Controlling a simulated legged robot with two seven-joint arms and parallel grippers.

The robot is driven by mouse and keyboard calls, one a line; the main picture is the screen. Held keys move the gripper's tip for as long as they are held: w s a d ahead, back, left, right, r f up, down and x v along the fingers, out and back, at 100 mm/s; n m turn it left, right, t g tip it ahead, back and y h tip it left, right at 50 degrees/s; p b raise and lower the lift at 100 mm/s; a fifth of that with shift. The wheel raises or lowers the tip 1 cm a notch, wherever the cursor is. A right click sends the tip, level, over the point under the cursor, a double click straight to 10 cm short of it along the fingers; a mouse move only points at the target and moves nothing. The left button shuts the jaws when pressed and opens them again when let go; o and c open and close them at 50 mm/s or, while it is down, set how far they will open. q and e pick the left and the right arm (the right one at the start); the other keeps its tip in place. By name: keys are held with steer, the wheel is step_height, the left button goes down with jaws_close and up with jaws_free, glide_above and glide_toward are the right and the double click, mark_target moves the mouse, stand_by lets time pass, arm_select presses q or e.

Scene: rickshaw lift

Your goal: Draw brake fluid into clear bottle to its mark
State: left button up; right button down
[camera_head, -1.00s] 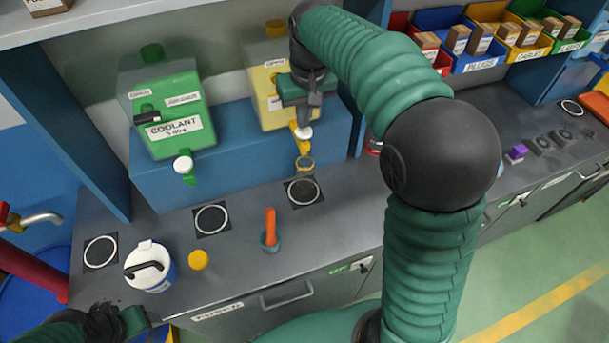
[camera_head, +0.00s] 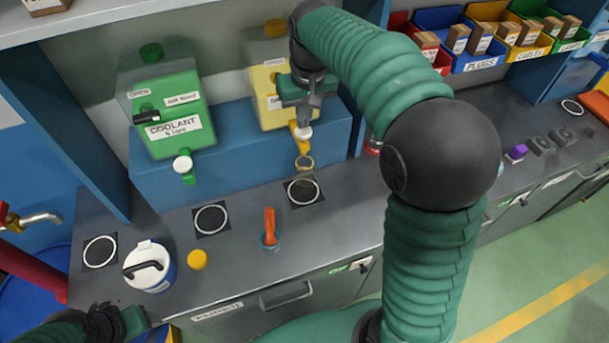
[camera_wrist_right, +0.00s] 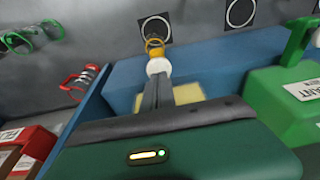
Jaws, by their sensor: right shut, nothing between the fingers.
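A pale yellow tank (camera_head: 258,78) stands on the blue riser, its label partly hidden by my arm. Its yellow spout has a white knob (camera_head: 304,133). My right gripper (camera_head: 304,120) is shut and empty, its fingertips at the knob; in the right wrist view the fingers (camera_wrist_right: 157,90) point at the white knob (camera_wrist_right: 158,66). Whether they touch it I cannot tell. A small clear bottle (camera_head: 303,178) with a yellowish rim stands below the spout on a ringed black pad (camera_head: 317,196). Its mark and fluid level are too small to read. My left gripper (camera_head: 135,321) is at the lower left, its fingers unclear.
A green coolant tank (camera_head: 180,110) stands left on the blue riser (camera_head: 235,150). Parts bins (camera_head: 480,65) line the back right.

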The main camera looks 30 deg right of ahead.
steer(key=shift+f+b, duration=0.6)
steer(key=shift+f, duration=0.6)
stand_by(6.8)
